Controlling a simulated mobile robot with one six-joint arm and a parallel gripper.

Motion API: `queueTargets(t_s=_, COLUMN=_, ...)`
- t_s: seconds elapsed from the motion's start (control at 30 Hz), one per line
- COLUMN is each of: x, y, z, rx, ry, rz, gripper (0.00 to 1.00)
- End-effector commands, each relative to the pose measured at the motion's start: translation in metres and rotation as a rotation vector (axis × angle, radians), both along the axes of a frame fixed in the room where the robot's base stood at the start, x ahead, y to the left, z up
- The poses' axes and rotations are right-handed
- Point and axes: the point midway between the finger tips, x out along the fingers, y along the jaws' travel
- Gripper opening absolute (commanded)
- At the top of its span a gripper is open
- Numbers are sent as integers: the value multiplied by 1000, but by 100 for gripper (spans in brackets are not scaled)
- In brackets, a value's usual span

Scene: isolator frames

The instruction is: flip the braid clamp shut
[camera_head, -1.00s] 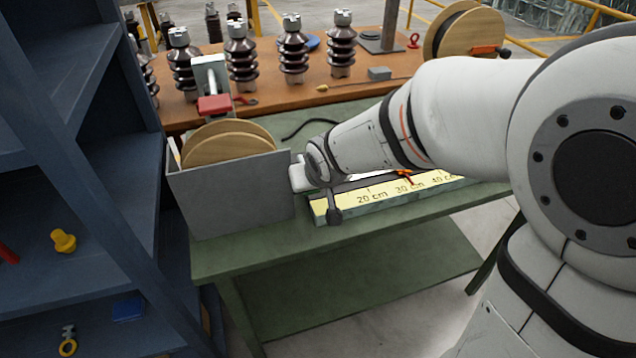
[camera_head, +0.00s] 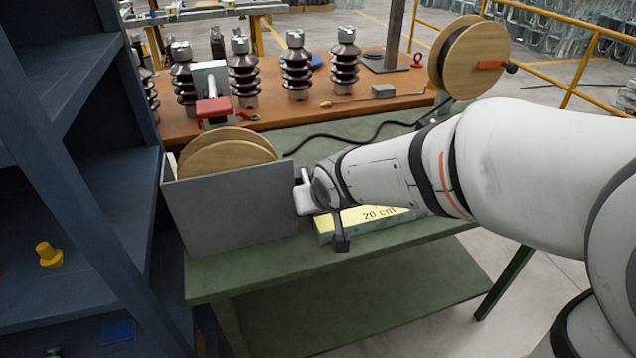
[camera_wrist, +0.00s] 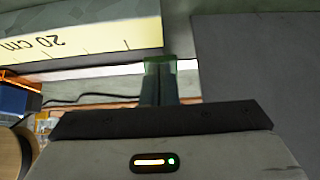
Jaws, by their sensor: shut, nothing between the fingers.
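I cannot make out the braid clamp for certain in either view; my arm covers much of the bench around the ruler board. The yellow ruler board (camera_head: 375,215) lies on the green bench, with its 20 cm mark showing beside my wrist. It also shows upside down at the upper left of the wrist view (camera_wrist: 70,38). My gripper (camera_wrist: 160,68) is shut and empty in the wrist view, between the ruler board and a grey panel.
The grey box (camera_head: 235,212) holding wooden spools (camera_head: 225,150) stands close left of my wrist. A red and white fixture (camera_head: 213,108) stands behind it. A black cable (camera_head: 330,138) lies behind my arm. Blue shelving (camera_head: 70,170) closes off the left. Insulators (camera_head: 297,65) line the brown table.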

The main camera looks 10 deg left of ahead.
Motion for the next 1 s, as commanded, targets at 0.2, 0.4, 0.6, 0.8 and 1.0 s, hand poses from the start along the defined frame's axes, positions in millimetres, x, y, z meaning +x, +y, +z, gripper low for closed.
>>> queueTargets(t_s=0.2, x=-10, y=-8, z=44, rx=4, ry=-6, rz=-2, gripper=0)
queueTargets(t_s=0.4, x=-35, y=-19, z=68, rx=6, ry=-9, rz=0, gripper=0)
queueTargets(t_s=0.6, x=-56, y=-28, z=92, rx=5, ry=-8, rz=0, gripper=0)
queueTargets(t_s=0.8, x=-67, y=-34, z=106, rx=4, ry=-6, rz=0, gripper=0)
queueTargets(t_s=1.0, x=-70, y=-35, z=108, rx=3, ry=-5, rz=-1, gripper=0)
